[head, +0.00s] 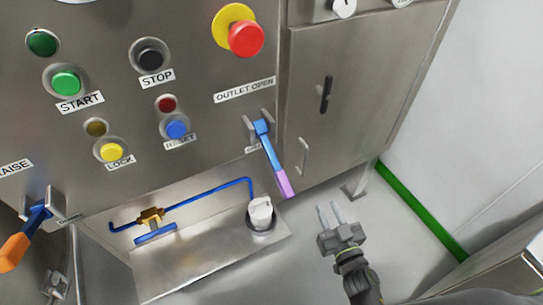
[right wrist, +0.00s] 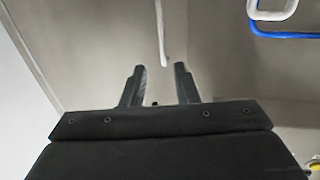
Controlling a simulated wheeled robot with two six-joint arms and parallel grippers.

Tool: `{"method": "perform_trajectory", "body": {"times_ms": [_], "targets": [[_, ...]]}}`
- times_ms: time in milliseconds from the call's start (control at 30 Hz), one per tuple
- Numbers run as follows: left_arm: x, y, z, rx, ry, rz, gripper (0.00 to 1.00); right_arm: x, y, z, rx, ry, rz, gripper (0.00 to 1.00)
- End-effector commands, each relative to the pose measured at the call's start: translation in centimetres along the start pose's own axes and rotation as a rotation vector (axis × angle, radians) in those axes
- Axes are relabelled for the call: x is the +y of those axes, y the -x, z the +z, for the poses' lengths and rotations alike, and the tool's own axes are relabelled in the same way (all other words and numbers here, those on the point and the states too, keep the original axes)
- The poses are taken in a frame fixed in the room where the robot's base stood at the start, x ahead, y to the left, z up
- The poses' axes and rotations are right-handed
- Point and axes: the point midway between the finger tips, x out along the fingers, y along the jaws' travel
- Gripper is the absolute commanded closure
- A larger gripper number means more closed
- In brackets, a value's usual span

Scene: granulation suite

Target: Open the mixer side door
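The mixer side door (head: 360,85) is the grey steel panel right of the control panel, and it looks closed. A black latch handle (head: 326,95) is on its upper part, and a slim pale bar handle (head: 303,157) is near its lower left edge. My right gripper (head: 329,215) is open and empty, below and right of the bar handle, apart from it. In the right wrist view a pale bar, likely this handle (right wrist: 161,35), shows ahead between the open fingers (right wrist: 159,85). A small grey part at the lower left (head: 55,285) may be my left gripper; its opening is unclear.
A blue lever with a purple end (head: 272,158) hangs left of the door. An orange-ended lever (head: 25,238) is at lower left. A red emergency button (head: 246,39) and several other buttons sit on the panel. A blue pipe (head: 205,192) and white-capped fitting (head: 261,212) are below.

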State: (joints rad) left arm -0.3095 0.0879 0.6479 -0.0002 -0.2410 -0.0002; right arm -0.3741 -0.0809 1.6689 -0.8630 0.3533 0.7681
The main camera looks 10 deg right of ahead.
Motion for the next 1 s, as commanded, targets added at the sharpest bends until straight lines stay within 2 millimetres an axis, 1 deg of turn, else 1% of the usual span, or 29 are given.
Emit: {"method": "perform_trajectory", "body": {"times_ms": [67, 167, 267, 467, 800, 900, 1000], "targets": [[0.3, -0.1, -0.2, 0.004, 0.001, 0.004, 0.60, -0.1, -0.3, -0.5, 0.014, 0.004, -0.006, 0.73], [0.8, -0.1, -0.3, 0.005, 0.004, 0.010, 0.60, -0.1, -1.2, -0.6, 0.016, 0.003, -0.008, 0.73], [1.2, -0.2, -0.2, 0.002, 0.006, 0.014, 0.60, -0.1, -2.8, -0.7, 0.018, 0.003, -0.007, 0.73], [1.2, -0.6, -0.3, -0.004, 0.006, 0.014, 0.60, -0.2, -6.9, -0.6, 0.017, 0.004, -0.007, 0.73], [0.7, -1.7, -1.4, 0.003, 0.003, 0.006, 0.60, -0.2, -13.6, -0.5, 0.016, 0.005, -0.007, 0.73], [0.7, -1.9, -1.1, -0.005, 0.004, 0.005, 0.60, -0.2, -15.2, -0.6, 0.014, 0.004, -0.006, 0.73], [0.6, -2.1, -1.0, -0.009, 0.005, 0.004, 0.60, -0.2, -16.3, -0.6, 0.014, 0.004, -0.006, 0.73]]}}
